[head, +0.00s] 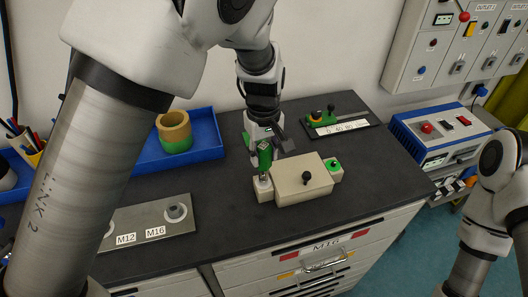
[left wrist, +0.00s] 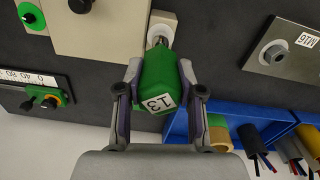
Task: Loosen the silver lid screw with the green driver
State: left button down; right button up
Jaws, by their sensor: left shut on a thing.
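My left gripper (head: 264,147) is shut on the green driver (head: 265,158), which stands roughly upright over the left end of the beige box (head: 291,186). The left wrist view shows the gripper's fingers on both sides of the green driver body (left wrist: 157,78), which carries a label "13". The driver's silver tip (left wrist: 158,41) reaches into a pale round socket on the box's end block (head: 263,187). The silver lid screw itself is not distinct there; the driver hides it. My right gripper is not in view; only part of my right arm shows at the right edge.
A black knob (head: 306,177) stands on the lid, with a green one (head: 335,164) on the right block. A grey plate (head: 140,232) lies front left. A blue tray (head: 205,133) holds a yellow-green ring (head: 174,132). A scale plate (head: 345,124) lies behind right.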

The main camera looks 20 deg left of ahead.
pick_arm(q)
jog(key=shift+r, duration=3.1)
jog(key=shift+w, duration=0.1)
